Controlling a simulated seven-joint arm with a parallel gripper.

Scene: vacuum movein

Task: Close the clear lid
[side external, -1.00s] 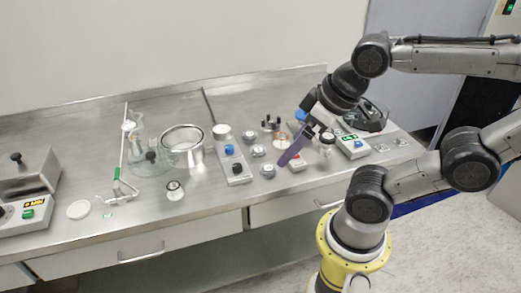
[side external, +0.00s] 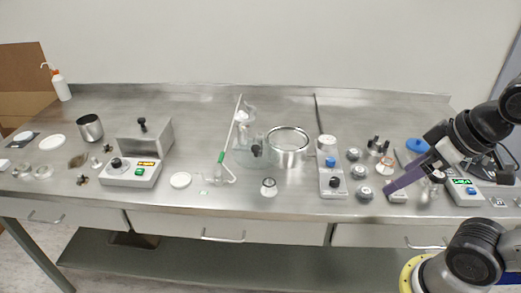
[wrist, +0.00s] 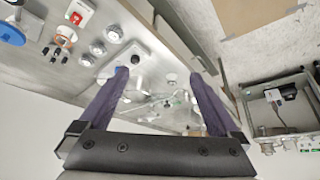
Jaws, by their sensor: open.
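A round steel chamber (side external: 287,154) with an open top stands on the bench, middle of the side view. At its left, a faint clear lid (side external: 244,147) with a black knob (side external: 256,151) seems to stand raised; its edges are hard to make out. My gripper (side external: 389,192) is at the right, low over the bench, well away from the chamber and lid. In the wrist view its two purple fingers are apart with nothing held between them (wrist: 159,75). I cannot make out the lid in the wrist view.
A white rod stand with a green clip (side external: 221,157) is left of the lid. A control box (side external: 331,178) and several round knobs (side external: 354,154) lie between the chamber and my gripper. A small capped bottle (side external: 268,187) is in front. The front bench edge is clear.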

